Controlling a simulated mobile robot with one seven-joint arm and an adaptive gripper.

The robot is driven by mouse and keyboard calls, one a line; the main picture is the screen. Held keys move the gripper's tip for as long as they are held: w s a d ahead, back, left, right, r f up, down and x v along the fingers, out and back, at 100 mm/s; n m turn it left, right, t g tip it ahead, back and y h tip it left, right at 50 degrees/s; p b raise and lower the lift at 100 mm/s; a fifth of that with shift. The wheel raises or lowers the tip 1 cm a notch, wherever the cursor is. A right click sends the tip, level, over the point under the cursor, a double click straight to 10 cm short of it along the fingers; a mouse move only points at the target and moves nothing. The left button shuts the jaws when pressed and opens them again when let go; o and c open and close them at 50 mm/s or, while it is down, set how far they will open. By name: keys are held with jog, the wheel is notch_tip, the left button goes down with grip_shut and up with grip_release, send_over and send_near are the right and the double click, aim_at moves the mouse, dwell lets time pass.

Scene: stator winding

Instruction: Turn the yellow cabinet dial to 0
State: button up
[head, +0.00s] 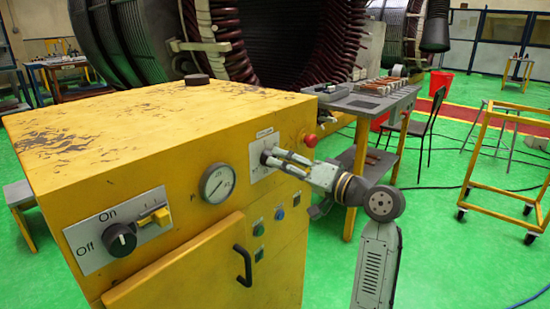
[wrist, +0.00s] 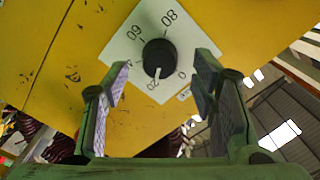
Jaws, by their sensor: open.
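The yellow cabinet (head: 150,150) fills the left of the head view. Its dial is a round black knob (wrist: 159,57) on a white plate (wrist: 125,45) marked 0, 20, 60 and 80, with another number partly hidden by a finger. A pale mark on the knob points toward 20. In the head view the plate (head: 256,170) is on the front face, and my gripper covers most of the knob. My gripper (head: 270,157) is open in front of the dial. In the wrist view its fingers (wrist: 160,75) stand on either side of the knob, apart from it.
A red button (head: 310,140) is right of the dial plate, and a round gauge (head: 217,183) is to its left. An Off/On switch (head: 120,239), a door handle (head: 243,265) and small buttons share the front. A grey workbench (head: 368,104) stands behind my arm.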

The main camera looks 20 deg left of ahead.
jog(key=x, duration=0.3)
jog(key=shift+w+a, duration=0.1)
jog(key=shift+a, duration=0.1)
jog(key=c, duration=1.1)
jog(key=shift+c, duration=0.2)
